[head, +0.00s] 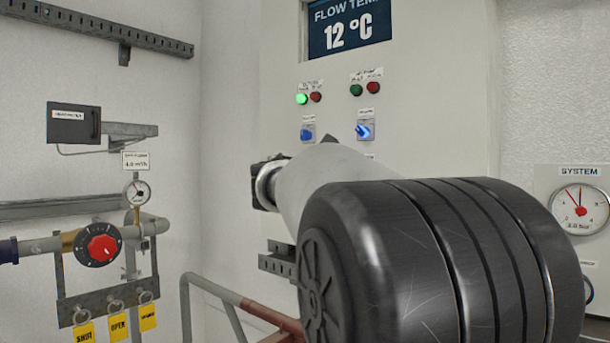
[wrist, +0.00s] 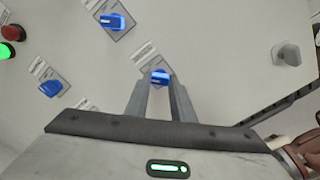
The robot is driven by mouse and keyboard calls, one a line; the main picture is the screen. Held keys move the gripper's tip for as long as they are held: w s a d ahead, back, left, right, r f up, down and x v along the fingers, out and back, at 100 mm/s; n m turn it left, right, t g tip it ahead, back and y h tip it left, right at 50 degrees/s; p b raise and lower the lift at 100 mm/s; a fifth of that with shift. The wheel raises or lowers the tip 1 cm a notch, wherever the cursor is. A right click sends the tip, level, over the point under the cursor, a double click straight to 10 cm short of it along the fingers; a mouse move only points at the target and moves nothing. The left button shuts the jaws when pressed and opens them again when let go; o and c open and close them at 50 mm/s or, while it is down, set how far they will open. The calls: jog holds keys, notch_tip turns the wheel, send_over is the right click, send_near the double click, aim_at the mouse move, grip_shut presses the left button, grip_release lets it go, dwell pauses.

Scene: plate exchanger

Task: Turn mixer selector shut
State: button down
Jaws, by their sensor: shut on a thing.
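My gripper (wrist: 160,82) reaches the panel in the wrist view. Its two fingers are shut on a blue selector knob (wrist: 160,74), whose blue top shows between the fingertips. This knob's label is too small to read, so I cannot tell its name or its exact setting. In the head view my arm hides both my gripper and this knob. Two other blue selectors show in the wrist view, one at the top (wrist: 113,21) and one at the left (wrist: 51,88). The head view shows these two on the panel, a left one (head: 308,134) and a right one (head: 365,130).
A lit green lamp (head: 302,99) and a red lamp (head: 316,97) sit above the selectors, under a 12 °C display (head: 349,30). A red dial valve (head: 102,248) on pipework is at left. A pressure gauge (head: 580,209) is at right. A grey knob (wrist: 287,54) sticks out nearby.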

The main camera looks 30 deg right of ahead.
dwell(0.4)
jog(key=c, duration=1.5)
grip_release()
jog(key=shift+a, duration=0.1)
jog(key=b+v, duration=0.1)
jog(key=v, duration=1.6)
jog(key=shift+s+a, duration=0.15)
